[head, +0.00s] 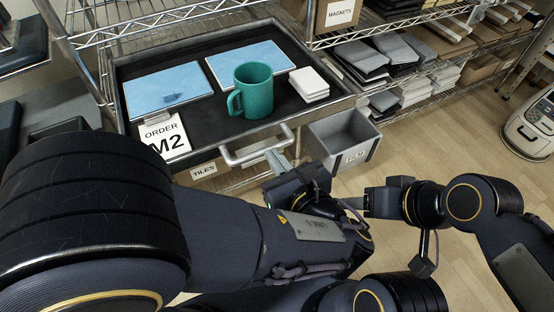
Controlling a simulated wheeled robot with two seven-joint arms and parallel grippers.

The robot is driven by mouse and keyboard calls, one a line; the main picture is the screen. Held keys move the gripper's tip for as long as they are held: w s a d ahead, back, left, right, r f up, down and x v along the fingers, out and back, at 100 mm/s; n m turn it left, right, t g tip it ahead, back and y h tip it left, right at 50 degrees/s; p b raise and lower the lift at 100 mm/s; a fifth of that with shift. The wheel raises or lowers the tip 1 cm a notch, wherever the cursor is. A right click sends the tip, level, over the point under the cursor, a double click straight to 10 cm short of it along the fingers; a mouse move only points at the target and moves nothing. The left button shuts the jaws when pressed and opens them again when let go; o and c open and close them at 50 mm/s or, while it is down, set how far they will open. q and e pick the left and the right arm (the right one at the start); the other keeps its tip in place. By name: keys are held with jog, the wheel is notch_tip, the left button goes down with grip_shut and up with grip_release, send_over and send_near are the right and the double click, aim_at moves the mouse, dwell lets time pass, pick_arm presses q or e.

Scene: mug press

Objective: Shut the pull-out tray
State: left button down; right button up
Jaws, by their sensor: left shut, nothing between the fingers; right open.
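The pull-out tray (215,128) is dark-lined with a metal rim and sticks out from the wire shelving. A silver bar handle (250,153) is on its front. On the tray are a teal mug (256,92), two blue panels (166,92) and (262,58), a stack of white tiles (310,84) and an "ORDER M2" card (164,138). My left gripper (275,158) is shut and empty, with its fingertips at the right end of the handle; whether they touch it I cannot tell. My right gripper (350,203) is open and empty, right of the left wrist and apart from the tray.
A grey bin (345,138) stands just right of the tray's front corner. Wire shelves (420,85) with grey and white stacks run along the right. A white machine (531,125) stands on the floor at far right. Wooden floor (450,140) is clear at the right.

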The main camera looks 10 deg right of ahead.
pick_arm(q)
jog(key=shift+w+a, duration=0.1)
dwell(0.3)
send_near(222, 72)
jog(key=p+x, duration=0.1)
jog(key=x, duration=0.7)
jog(key=shift+w+a+f, duration=0.1)
jog(key=shift+w+f, duration=0.15)
jog(key=shift+w, duration=0.2)
jog(key=shift+a+r, duration=0.1)
jog(key=shift+r, duration=0.05)
jog(key=shift+w+a+r, duration=0.1)
jog(key=shift+r, duration=0.05)
